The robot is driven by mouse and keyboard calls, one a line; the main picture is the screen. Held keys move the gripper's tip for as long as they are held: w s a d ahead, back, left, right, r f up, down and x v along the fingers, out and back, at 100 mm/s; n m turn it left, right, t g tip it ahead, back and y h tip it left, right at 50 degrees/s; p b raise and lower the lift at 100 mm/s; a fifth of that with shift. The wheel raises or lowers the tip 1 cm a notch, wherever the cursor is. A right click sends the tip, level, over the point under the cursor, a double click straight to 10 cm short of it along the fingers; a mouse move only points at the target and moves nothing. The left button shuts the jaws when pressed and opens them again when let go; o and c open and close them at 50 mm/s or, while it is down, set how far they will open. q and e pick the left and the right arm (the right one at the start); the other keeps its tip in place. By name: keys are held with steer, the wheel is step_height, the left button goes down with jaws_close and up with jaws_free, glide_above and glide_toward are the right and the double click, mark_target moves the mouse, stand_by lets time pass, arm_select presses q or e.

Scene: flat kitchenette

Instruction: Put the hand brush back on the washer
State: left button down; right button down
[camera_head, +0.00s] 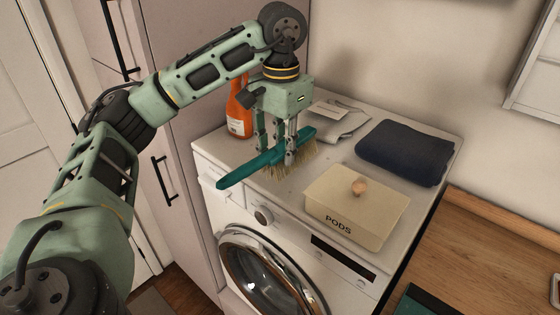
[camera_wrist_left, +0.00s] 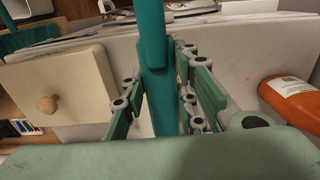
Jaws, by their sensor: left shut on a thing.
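The hand brush (camera_head: 240,173) has a teal handle and pale bristles. My left gripper (camera_head: 276,150) is shut on it above the top of the white washer (camera_head: 228,213). The bristles face down, close to the washer top; I cannot tell whether they touch it. The handle end points to the left front edge. In the left wrist view the brush (camera_wrist_left: 153,65) runs between the fingers of the left gripper (camera_wrist_left: 158,103). The fingers hide part of the brush. My right gripper is not in view.
On the washer stand an orange spray bottle (camera_head: 240,108) behind left, a grey cloth (camera_head: 345,126) behind, a folded navy towel (camera_head: 405,152) at the back right and a cream PODS box (camera_head: 356,205) at the front right. A wooden counter (camera_head: 490,240) adjoins on the right.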

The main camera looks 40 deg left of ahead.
mark_target(280, 168)
arm_select(q)
steer(key=shift+s+f+p, duration=0.15)
steer(key=shift+f+p, duration=0.4)
steer(key=shift+f, duration=0.1)
step_height(280, 168, down, 2)
steer(key=shift+f+p, duration=0.1)
steer(key=shift+p, duration=0.4)
steer(key=shift+f, duration=0.25)
steer(key=shift+f+b, duration=0.25)
steer(key=shift+b, duration=0.1)
steer(key=shift+s+d+f+b, duration=0.1)
steer(key=shift+s+f+b, duration=0.1)
steer(key=shift+f+b, duration=0.2)
steer(key=c, duration=1.8)
jaws_free()
steer(key=o, duration=0.4)
steer(key=shift+w+f, duration=0.15)
steer(key=shift+w, duration=0.2)
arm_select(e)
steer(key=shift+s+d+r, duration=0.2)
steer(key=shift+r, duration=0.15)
